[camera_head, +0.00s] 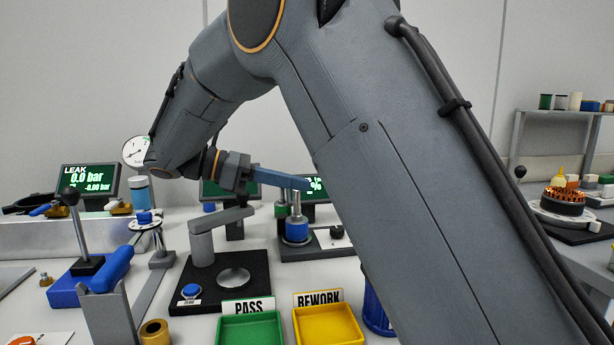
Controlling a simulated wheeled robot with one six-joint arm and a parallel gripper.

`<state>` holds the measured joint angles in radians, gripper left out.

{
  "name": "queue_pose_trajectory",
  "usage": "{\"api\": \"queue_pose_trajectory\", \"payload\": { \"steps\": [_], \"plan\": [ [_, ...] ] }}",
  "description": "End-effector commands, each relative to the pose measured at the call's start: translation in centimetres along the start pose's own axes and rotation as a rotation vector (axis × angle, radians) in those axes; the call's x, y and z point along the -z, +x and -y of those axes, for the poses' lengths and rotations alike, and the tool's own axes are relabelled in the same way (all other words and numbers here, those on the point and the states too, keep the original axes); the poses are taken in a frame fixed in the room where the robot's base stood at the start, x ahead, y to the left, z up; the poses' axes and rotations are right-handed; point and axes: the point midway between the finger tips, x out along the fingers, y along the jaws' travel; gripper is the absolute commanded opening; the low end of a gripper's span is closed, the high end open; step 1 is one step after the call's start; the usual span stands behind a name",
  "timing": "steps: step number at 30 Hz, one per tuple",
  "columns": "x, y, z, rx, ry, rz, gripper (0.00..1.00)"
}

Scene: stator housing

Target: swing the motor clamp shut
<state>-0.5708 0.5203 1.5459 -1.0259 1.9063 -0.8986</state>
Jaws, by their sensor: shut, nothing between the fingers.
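My gripper (306,183) reaches right from the wrist, with its long blue fingers shut and nothing visible between them. Its tips are in front of the upper part of a post fixture with a blue cylinder (297,230) on a dark base; I cannot tell whether they touch it. A grey swing arm on a post (203,240) stands on a black base, over and behind a round metal plate (233,277). A black-knobbed lever (80,228) stands upright on a blue block at the left. I cannot tell for sure which of these is the motor clamp.
A green PASS tray (250,330) and a yellow REWORK tray (328,326) are at the front. A LEAK display (89,181) and dial gauge (136,151) stand at the back left. A copper-wound stator (562,201) sits far right. My arm hides the middle right.

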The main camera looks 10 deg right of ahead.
Motion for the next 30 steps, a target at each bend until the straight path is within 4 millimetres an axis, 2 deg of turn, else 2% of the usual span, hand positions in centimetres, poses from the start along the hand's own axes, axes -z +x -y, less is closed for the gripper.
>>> {"api": "queue_pose_trajectory", "payload": {
  "steps": [13, 21, 30],
  "plan": [
    [0.0, 8.5, 0.1, 0.001, 0.0, 0.0, 0.0],
    [-3.2, 9.2, 0.0, -0.003, 0.001, -0.001, 0.0],
    [-3.8, 9.3, 0.0, -0.004, 0.0, -0.001, 0.0]
  ]
}}
